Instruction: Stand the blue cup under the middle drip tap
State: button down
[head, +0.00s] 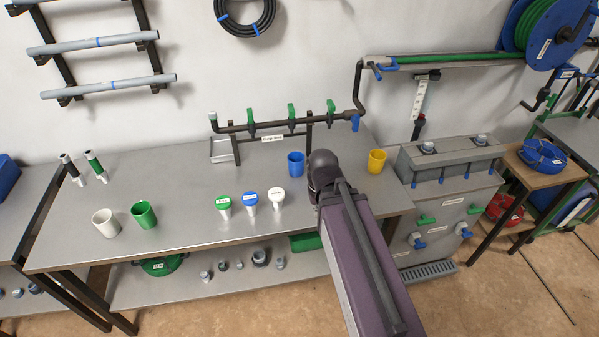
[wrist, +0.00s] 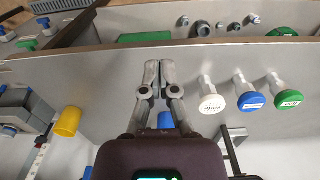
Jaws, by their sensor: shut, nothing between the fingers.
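The blue cup (head: 296,163) stands upright on the bench below the pipe manifold. The middle drip tap (head: 291,115) has a green handle and is above the cup in the head view; I cannot tell whether the cup is directly under it or a little in front. My gripper (wrist: 160,70) is shut and empty, over the bench. In the wrist view the blue cup (wrist: 166,120) shows behind the fingers, partly hidden by them and my gripper body. In the head view my arm hides the fingers, just right of the cup.
A yellow cup (head: 376,161) stands to the right of my arm. White (head: 276,197), blue (head: 250,199) and green (head: 223,202) capped pegs stand in front. White (head: 106,222) and green (head: 144,214) cups stand at left. The bench's left middle is clear.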

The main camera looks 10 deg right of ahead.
aim_at(295, 159)
jog(key=shift+a, duration=0.1)
jog(key=w+f+t+b, duration=0.3)
jog(key=w+b, duration=0.1)
jog(key=w, duration=1.8)
jog(key=shift+w+d+n, duration=0.25)
jog(key=shift+d+n, duration=0.05)
jog(key=shift+d, duration=0.05)
jog(key=shift+f, duration=0.25)
jog(key=b+x, duration=0.9)
jog(key=x, duration=0.1)
jog(key=shift+w+r+b, duration=0.1)
jog(key=shift+w+b, duration=0.05)
jog(key=shift+b, duration=0.2)
jog(key=shift+w+a+r, duration=0.1)
jog(key=shift+w+a, duration=0.05)
jog(key=shift+w, duration=1.85)
jog(key=shift+w, duration=0.1)
jog(key=w, duration=0.7)
jog(key=shift+w+a, duration=0.1)
jog(key=shift+a, duration=0.05)
